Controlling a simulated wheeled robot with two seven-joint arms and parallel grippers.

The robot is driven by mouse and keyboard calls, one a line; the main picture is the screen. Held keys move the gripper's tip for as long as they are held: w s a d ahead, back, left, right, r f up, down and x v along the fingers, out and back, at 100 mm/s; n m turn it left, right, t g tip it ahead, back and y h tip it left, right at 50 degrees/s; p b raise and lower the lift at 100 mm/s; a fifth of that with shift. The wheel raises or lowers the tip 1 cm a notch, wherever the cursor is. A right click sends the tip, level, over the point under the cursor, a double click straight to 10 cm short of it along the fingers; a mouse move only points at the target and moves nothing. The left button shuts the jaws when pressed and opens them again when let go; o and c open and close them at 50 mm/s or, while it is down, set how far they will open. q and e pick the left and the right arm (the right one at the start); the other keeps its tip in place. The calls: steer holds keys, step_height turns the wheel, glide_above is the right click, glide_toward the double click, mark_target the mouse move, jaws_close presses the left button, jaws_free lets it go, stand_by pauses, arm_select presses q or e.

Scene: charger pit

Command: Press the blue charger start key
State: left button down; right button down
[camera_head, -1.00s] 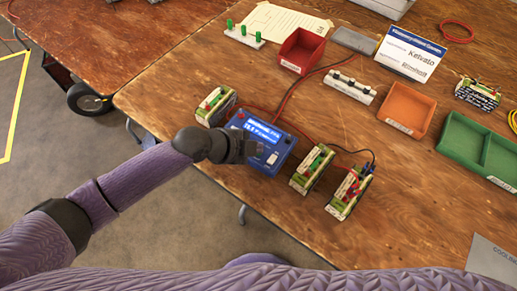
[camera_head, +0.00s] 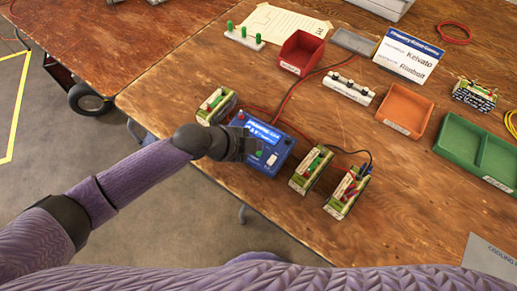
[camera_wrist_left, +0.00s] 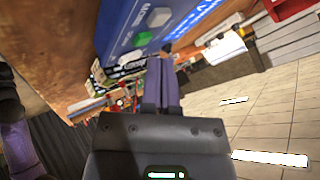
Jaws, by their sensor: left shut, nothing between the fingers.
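The blue charger (camera_head: 282,157) sits near the front edge of the wooden bench, with a lit blue display (camera_head: 264,131). Its face has a small green key (camera_head: 259,153) and a pale key (camera_head: 272,160). Both also show in the left wrist view, the green key (camera_wrist_left: 143,39) nearer my fingers than the pale key (camera_wrist_left: 160,17). My left gripper (camera_head: 250,150) is shut and empty over the charger's front left part and hides some of its face. Its fingertips (camera_wrist_left: 163,58) appear close to the charger; I cannot tell whether they touch it. My right gripper is not in view.
Battery packs stand beside the charger: one on the left (camera_head: 216,106) and two on the right (camera_head: 310,170), (camera_head: 347,191). Red and black leads run behind it. A red bin (camera_head: 301,53), an orange bin (camera_head: 404,108) and a green tray (camera_head: 478,150) lie farther back and right.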

arm_select(q)
steer(key=shift+r+p, duration=2)
steer(key=shift+r, duration=0.6)
steer(key=shift+f, duration=0.1)
steer(key=shift+s+d, duration=0.1)
